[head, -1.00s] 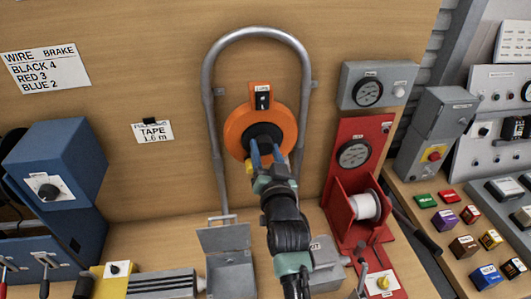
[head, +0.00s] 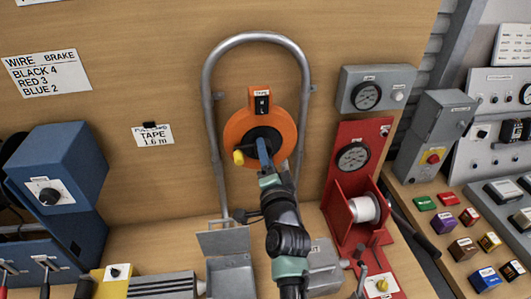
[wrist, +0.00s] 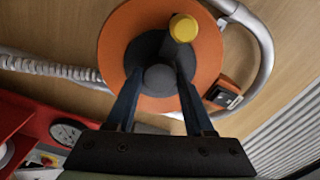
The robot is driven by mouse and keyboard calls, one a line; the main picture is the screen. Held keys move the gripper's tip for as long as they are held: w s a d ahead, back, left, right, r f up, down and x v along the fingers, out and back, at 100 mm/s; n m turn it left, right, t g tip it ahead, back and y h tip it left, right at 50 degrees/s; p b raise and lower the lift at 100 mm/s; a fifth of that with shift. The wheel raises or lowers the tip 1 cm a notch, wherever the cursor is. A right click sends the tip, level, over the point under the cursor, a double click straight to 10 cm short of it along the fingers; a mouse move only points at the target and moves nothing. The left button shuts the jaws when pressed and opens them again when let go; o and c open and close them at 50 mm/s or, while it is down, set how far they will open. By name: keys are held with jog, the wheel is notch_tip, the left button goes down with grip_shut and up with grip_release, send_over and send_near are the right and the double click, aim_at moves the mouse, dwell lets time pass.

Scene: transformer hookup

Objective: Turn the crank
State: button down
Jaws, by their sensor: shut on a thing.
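The crank is a dark grey arm and hub (wrist: 160,77) with a yellow knob (wrist: 183,27), on the face of an orange reel (wrist: 118,38). In the head view the reel (head: 285,122) hangs in a grey tube frame, and the yellow knob (head: 239,157) is at the lower left of the hub. My gripper (head: 263,143) reaches up to the reel's centre. In the wrist view its two blue fingers (wrist: 159,84) are shut on the crank's hub, one on each side. The knob stands free beyond the fingertips.
The bent grey tube frame (head: 207,101) arches around the reel. A red stand with a white spool (head: 363,208) is close at right, and a grey gauge box (head: 378,89) above it. An open grey box (head: 231,274) stands below.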

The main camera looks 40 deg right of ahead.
jog(key=shift+f+m, duration=0.1)
jog(key=shift+m, duration=0.5)
jog(key=shift+c, duration=1.4)
grip_release()
jog(key=v, duration=1.3)
